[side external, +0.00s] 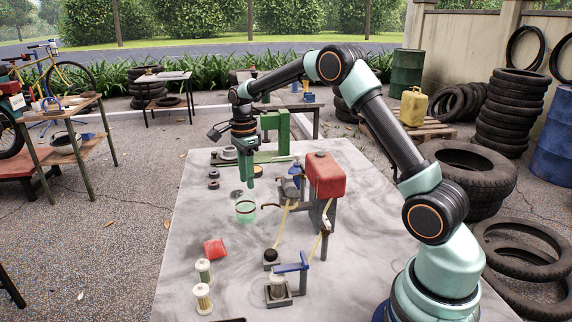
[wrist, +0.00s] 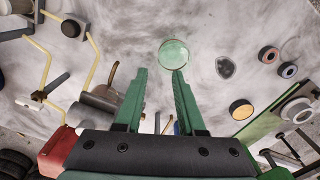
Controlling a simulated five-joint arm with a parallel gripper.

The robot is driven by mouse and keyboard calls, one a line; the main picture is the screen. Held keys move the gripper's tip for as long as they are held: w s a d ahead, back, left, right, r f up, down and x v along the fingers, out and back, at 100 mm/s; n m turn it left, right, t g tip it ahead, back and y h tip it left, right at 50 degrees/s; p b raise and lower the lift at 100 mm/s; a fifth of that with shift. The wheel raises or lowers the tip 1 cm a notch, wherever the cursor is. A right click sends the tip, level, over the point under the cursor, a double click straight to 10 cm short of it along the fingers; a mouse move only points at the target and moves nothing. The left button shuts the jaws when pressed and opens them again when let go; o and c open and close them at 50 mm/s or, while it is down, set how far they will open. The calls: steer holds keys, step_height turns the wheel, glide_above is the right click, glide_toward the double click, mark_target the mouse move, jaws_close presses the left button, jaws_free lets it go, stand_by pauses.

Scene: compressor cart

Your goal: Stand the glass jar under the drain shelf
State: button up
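The glass jar (side external: 245,211) is pale green and see-through with a reddish rim. It stands upright on the grey worktop, and the wrist view shows it from above as a round green outline (wrist: 174,56). My gripper (side external: 249,184) points down just above the jar. In the wrist view my gripper (wrist: 159,71) has its two green fingers apart with nothing between them, and the jar lies just beyond the fingertips. A red tank (side external: 325,175) on a grey stand with a brown curved pipe is right of the jar. I cannot tell for certain which part is the drain shelf.
A blue bracket (side external: 292,267) stands over a pale filter at the front. Yellow hoses (side external: 281,227) run near the tank. Small dark rings (side external: 213,180) are behind left.

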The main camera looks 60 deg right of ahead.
mark_target(250, 221)
step_height(250, 221, down, 12)
stand_by(0.6)
jaws_close()
stand_by(1.5)
